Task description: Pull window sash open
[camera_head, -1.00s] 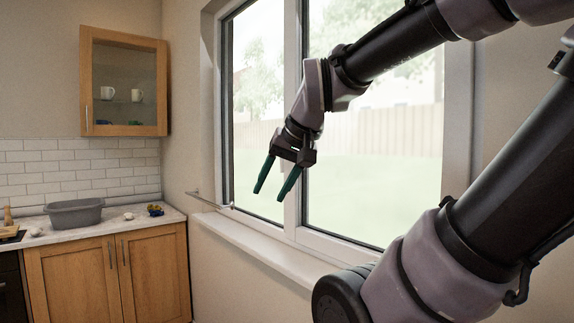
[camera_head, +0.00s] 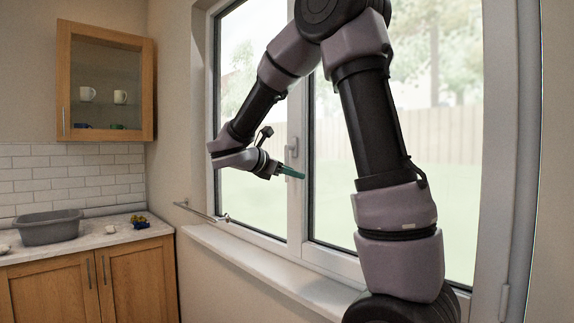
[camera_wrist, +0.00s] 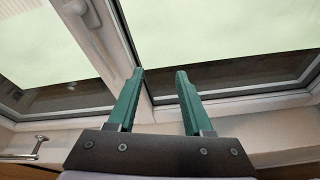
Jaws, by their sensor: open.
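The window's left sash (camera_head: 296,210) has a white frame and seems to sit flush beside the right pane. Its pale handle (camera_head: 291,150) is on the sash's right upright. The handle also shows at the upper left of the wrist view (camera_wrist: 75,8). My gripper (camera_head: 303,175) is in front of the window, just below the handle, with its green fingers pointing right. In the wrist view my gripper (camera_wrist: 160,73) is open, with nothing between its fingers. The fingertips overlap the white frame between the panes; whether they touch it I cannot tell.
A white sill (camera_head: 270,268) runs below the window. A metal rail (camera_head: 200,211) juts out near the sill's left end. A counter (camera_head: 95,240) with a grey basin (camera_head: 50,229) stands at left, under a wall cabinet (camera_head: 105,85) with mugs.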

